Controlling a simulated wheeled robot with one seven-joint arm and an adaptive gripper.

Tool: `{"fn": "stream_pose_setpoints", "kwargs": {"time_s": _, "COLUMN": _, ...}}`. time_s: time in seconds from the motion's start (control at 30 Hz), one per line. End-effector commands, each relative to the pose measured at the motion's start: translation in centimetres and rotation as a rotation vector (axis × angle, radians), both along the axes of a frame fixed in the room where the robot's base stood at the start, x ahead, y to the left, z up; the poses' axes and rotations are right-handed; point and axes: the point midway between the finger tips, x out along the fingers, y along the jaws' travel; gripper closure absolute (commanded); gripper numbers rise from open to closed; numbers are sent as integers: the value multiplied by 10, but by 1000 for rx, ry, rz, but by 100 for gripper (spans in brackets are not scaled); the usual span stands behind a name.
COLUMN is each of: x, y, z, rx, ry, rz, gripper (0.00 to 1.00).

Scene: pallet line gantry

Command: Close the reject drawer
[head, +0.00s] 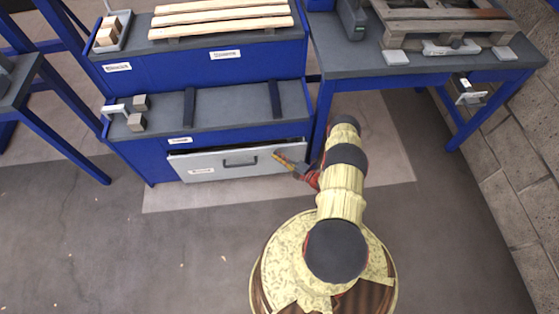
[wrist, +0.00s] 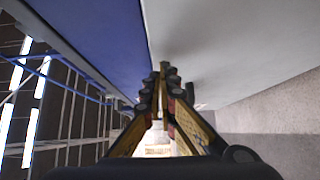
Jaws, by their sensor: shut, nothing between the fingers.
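The reject drawer (head: 222,172) is the light grey drawer low in the blue cabinet in the head view. Its front stands out from the cabinet, with a dark gap along its top edge. A dark bar handle (head: 240,162) is at its middle and a white label is at its left. My gripper (head: 278,156) is at the right part of the drawer front, right of the handle. Its fingers are together and empty; whether they touch the front I cannot tell. In the wrist view the shut fingertips (wrist: 163,72) lie along a pale surface, probably the drawer front (wrist: 235,45).
The cabinet's grey shelf (head: 230,105) above holds small blocks and two dark bars. Slats (head: 220,18) lie on the upper level. A blue-legged table (head: 420,65) with a pallet (head: 440,25) stands right, beside a block wall (head: 515,130). The floor left of my base is clear.

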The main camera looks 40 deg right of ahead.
Motion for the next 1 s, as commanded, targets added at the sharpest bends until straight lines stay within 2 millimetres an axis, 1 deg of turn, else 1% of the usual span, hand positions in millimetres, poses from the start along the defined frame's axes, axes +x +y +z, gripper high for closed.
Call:
{"fn": "stream_pose_setpoints", "kwargs": {"time_s": 0.3, "x": 1, "y": 0, "z": 0, "rx": -1, "ry": 0, "rz": 1, "gripper": 100}}
{"fn": "stream_pose_setpoints", "kwargs": {"time_s": 0.37, "x": 5, "y": -3, "z": 0, "rx": -3, "ry": -2, "rz": 1, "gripper": 100}}
{"fn": "stream_pose_setpoints", "kwargs": {"time_s": 0.5, "x": 26, "y": -15, "z": 1, "rx": -5, "ry": -2, "rz": 3, "gripper": 100}}
{"fn": "stream_pose_setpoints", "kwargs": {"time_s": 0.63, "x": 40, "y": -24, "z": 1, "rx": -2, "ry": -3, "rz": 1, "gripper": 100}}
{"fn": "stream_pose_setpoints", "kwargs": {"time_s": 0.73, "x": 45, "y": -27, "z": 0, "rx": -2, "ry": -1, "rz": 1, "gripper": 100}}
{"fn": "stream_pose_setpoints", "kwargs": {"time_s": 1.0, "x": 46, "y": -29, "z": 1, "rx": -4, "ry": -2, "rz": 0, "gripper": 100}}
